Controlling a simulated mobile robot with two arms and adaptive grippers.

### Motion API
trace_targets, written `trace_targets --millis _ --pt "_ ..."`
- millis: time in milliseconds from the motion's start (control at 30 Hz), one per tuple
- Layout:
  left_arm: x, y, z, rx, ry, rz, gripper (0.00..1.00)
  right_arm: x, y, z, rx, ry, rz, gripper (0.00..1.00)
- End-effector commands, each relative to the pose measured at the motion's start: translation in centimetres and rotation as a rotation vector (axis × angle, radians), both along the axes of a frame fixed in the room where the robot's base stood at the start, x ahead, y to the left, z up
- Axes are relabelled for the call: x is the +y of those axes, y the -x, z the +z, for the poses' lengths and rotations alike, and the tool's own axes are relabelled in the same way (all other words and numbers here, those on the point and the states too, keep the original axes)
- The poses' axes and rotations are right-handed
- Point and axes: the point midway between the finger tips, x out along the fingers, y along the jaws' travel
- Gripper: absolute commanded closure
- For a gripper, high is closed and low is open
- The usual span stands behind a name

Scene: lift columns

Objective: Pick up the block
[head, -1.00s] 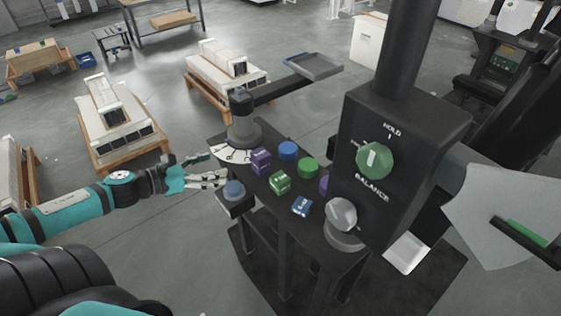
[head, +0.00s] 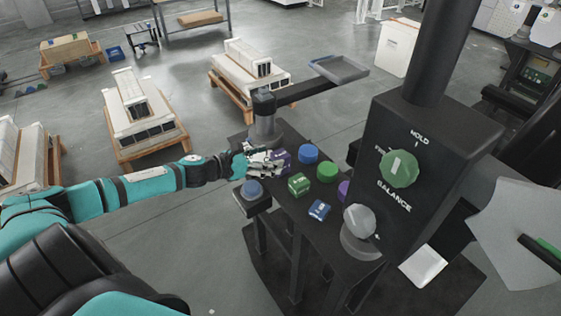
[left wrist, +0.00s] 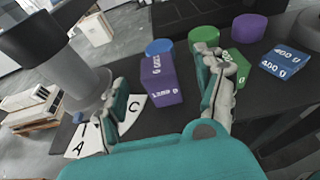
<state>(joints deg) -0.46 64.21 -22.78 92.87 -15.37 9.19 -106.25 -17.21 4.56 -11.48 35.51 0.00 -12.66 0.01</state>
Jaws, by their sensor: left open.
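A purple block (head: 284,157) with white weight lettering stands on the dark table (head: 290,217). In the left wrist view the purple block (left wrist: 161,82) is between the two spread fingers, with space on both sides. My left gripper (head: 265,160) is open at its near left side and partly covers it in the head view. A green block (head: 299,184) and a blue block (head: 319,210) stand nearer on the same table. The blue block (left wrist: 284,61) reads 400 g in the left wrist view. My right gripper is out of view.
Blue (head: 309,153), green (head: 327,171) and purple (head: 344,190) cylinders stand close behind the blocks. A black control box (head: 425,165) with knobs rises at the right.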

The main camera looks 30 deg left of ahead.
Motion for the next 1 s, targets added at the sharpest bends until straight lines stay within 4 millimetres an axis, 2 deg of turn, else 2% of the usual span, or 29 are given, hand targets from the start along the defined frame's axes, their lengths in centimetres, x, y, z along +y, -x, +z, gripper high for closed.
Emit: trace_targets --millis 167,500,833,1000 --pt "-0.2 -0.7 -0.2 0.000 0.000 0.000 0.29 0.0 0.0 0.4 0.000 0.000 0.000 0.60" --pt "-1.3 -4.4 -1.8 -0.001 0.002 0.000 0.29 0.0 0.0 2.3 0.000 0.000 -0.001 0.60" --pt "-1.5 -4.9 -2.3 0.001 -0.001 0.000 0.29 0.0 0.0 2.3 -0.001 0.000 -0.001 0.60" --pt "-1.5 -4.9 -2.3 0.001 0.000 0.000 0.51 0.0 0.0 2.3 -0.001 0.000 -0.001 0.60"
